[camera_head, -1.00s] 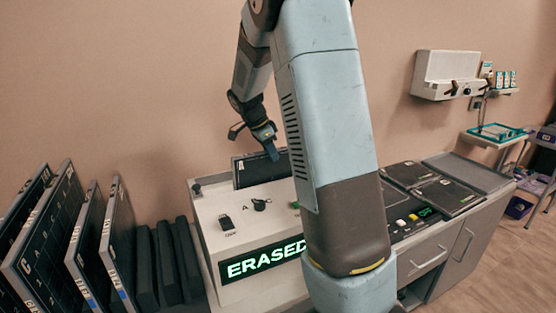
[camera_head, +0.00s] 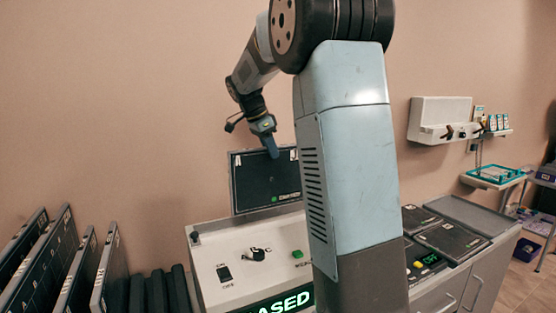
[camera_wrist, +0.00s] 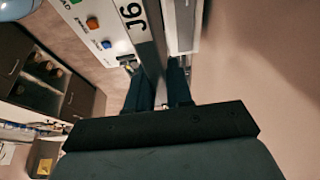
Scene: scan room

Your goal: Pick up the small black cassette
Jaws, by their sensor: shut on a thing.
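The black cassette (camera_head: 265,185) is a flat dark panel with white corner marks and a small green dot. It stands upright at the back of the reader console. My gripper (camera_head: 272,150) is shut on its top edge. In the wrist view the two fingers of my gripper (camera_wrist: 162,90) close on either side of the cassette's edge (camera_wrist: 142,40), which bears a white "J6" label. Whether the cassette's bottom edge is clear of the console cannot be told.
The white console (camera_head: 225,255) has small switches and a lit green display (camera_head: 280,303). Several large cassettes (camera_head: 110,270) lean at the left. A counter with flat dark panels (camera_head: 450,240) lies right of my arm. A wall unit (camera_head: 440,120) hangs at right.

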